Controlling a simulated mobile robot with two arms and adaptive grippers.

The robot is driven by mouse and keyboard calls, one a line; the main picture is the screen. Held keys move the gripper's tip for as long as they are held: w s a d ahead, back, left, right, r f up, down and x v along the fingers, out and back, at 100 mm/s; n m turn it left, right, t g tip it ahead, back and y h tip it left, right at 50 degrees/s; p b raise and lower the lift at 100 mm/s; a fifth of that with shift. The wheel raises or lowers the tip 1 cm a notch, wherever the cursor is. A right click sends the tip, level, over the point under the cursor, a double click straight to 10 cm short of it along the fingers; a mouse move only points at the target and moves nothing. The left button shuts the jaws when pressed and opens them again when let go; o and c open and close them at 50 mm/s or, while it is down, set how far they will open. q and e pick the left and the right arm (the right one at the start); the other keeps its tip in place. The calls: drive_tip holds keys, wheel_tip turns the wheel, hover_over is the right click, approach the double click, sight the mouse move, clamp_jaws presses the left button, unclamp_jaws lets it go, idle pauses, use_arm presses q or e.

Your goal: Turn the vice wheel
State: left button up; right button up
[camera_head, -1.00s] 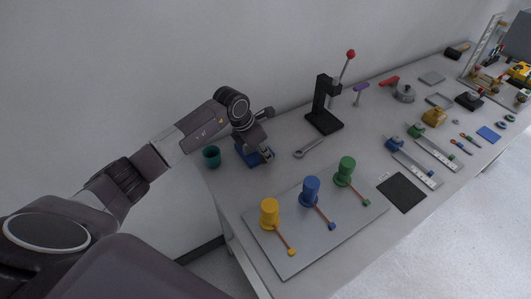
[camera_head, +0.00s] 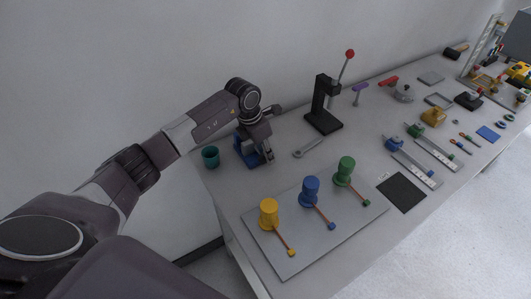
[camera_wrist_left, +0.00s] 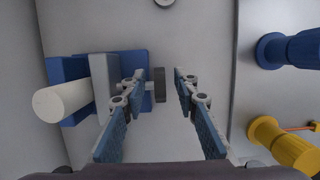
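The blue vice (camera_head: 242,154) stands at the table's left end, partly hidden by my left arm in the head view. In the left wrist view the vice (camera_wrist_left: 70,70) is at left, with a grey jaw block and a pale cylinder (camera_wrist_left: 62,101) at it. Its dark wheel (camera_wrist_left: 160,86) faces the middle of that view. My left gripper (camera_wrist_left: 159,73) is open, with one finger on each side of the wheel. Contact cannot be told. In the head view the left gripper (camera_head: 268,155) points down just right of the vice. My right gripper is not in view.
A wrench (camera_head: 307,148) and a black press (camera_head: 324,110) are to the right. A grey board (camera_head: 290,247) with yellow, blue and green pegs lies in front. Several other tools fill the table's far right.

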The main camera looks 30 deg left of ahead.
use_arm(q)
drive_tip(key=v, duration=1.2)
drive_tip(key=shift+a, duration=0.1)
